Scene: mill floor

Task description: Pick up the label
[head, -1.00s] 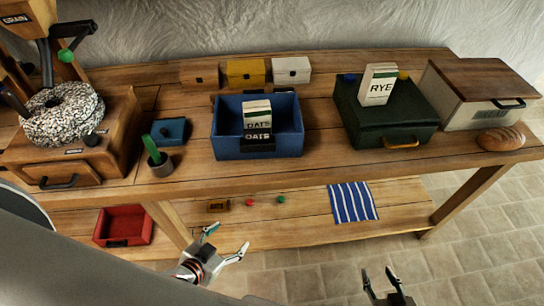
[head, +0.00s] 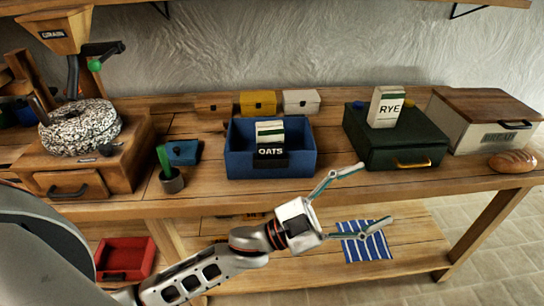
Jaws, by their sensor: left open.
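A black label lettered OATS (head: 271,153) shows at the front of the blue open box (head: 240,168) on the bench. It covers the lower part of a white and green packet (head: 270,131) standing in the box. I cannot tell how the label is fixed. My left gripper (head: 376,192) is open and empty, in front of the bench edge, to the right of the box and lower in the picture. Its fingers point right and are apart from the label. My right gripper is not in view.
A dark green case (head: 395,150) bearing a RYE packet (head: 387,107) stands right of the box. A bread bin (head: 478,128) and a loaf (head: 512,161) are farther right. A cup (head: 172,181) and a millstone (head: 80,127) are left. The shelf below holds a striped cloth (head: 364,247) and red tray (head: 125,260).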

